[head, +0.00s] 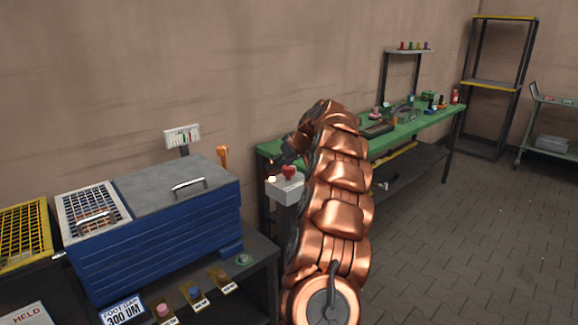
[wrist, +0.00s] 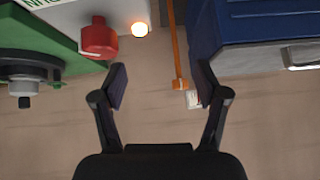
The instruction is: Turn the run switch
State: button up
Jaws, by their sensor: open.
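A pale grey control box (head: 286,191) on a post carries a red knob (head: 289,172) and a small glowing lamp (head: 271,179). In the wrist view the red knob (wrist: 99,38) and the lit lamp (wrist: 139,29) are at the upper left, beyond the left fingertip. I cannot tell whether this knob is the run switch; no readable label shows. My gripper (wrist: 162,84) is open and empty, with its fingers spread apart. In the head view my gripper (head: 284,158) is small and dark, just above and behind the control box, partly hidden by my copper arm.
A blue cabinet (head: 160,235) with a grey lid stands left of the box. A green workbench (head: 415,127) with small items runs behind to the right. An orange upright (wrist: 174,45) rises between box and cabinet. The paved floor (head: 480,235) at right is clear.

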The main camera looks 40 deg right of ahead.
aim_at(289, 170)
jog(key=s+d+h, duration=0.1)
jog(key=d, duration=0.6)
jog(key=shift+d+p+x, duration=0.1)
jog(key=shift+p+x, duration=0.25)
jog(key=shift+x, duration=1.45)
jog(key=shift+d+p+x, duration=0.15)
jog(key=shift+p+x, duration=0.15)
jog(key=shift+x, duration=1.5)
jog(key=c, duration=1.2)
